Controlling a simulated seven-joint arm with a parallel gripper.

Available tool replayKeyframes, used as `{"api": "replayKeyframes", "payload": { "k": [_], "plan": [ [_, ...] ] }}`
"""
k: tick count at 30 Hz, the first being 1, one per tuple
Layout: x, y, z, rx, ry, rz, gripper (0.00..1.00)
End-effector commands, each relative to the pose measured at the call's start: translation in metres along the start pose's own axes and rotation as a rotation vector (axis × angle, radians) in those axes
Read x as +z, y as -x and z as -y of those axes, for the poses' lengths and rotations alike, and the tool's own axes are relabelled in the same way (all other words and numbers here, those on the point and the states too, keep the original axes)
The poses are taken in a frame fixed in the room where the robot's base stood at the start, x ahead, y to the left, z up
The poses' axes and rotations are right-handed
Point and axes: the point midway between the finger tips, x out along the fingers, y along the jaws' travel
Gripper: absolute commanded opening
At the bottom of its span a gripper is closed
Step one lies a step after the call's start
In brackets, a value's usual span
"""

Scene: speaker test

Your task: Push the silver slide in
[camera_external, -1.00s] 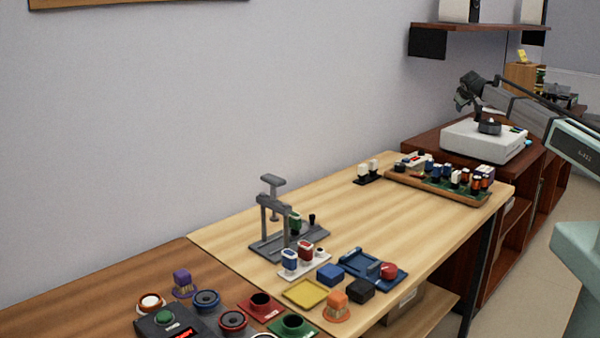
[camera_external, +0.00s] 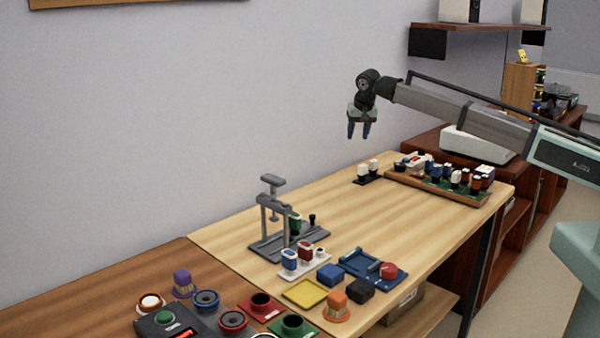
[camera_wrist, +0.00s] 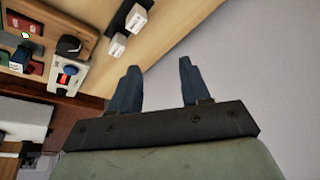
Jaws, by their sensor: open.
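My gripper (camera_external: 358,132) is open and empty, high above the far part of the light wooden table, fingers pointing down. In the wrist view my gripper (camera_wrist: 158,74) shows two separate blue fingers with nothing between them. I cannot make out a silver slide for certain in either view. A small pale panel (camera_wrist: 55,87) with a black knob (camera_wrist: 70,46), a blue button and a red display lies left of the fingers in the wrist view. In the external view a small white unit (camera_external: 412,161) stands at the tray's far end; its details are too small to tell.
A wooden tray (camera_external: 425,188) holds several coloured parts. Two white-topped blocks (camera_external: 368,170) stand left of it. A grey press (camera_external: 272,215), coloured blocks and a blue tray (camera_external: 352,262) stand nearer the front. The middle of the light table (camera_external: 340,205) is clear.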

Motion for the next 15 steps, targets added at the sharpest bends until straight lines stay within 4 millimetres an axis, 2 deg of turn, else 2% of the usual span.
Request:
{"api": "replayKeyframes", "payload": {
  "k": [1,6,12,15],
  "plan": [
    [0.023,0.007,0.028,-0.007,-0.006,0.030,0.47],
    [0.101,0.031,0.096,-0.009,-0.043,0.130,0.47],
    [0.197,0.064,0.160,0.017,-0.078,0.239,0.47],
    [0.237,0.078,0.182,0.035,-0.089,0.280,0.47]
  ]
}}
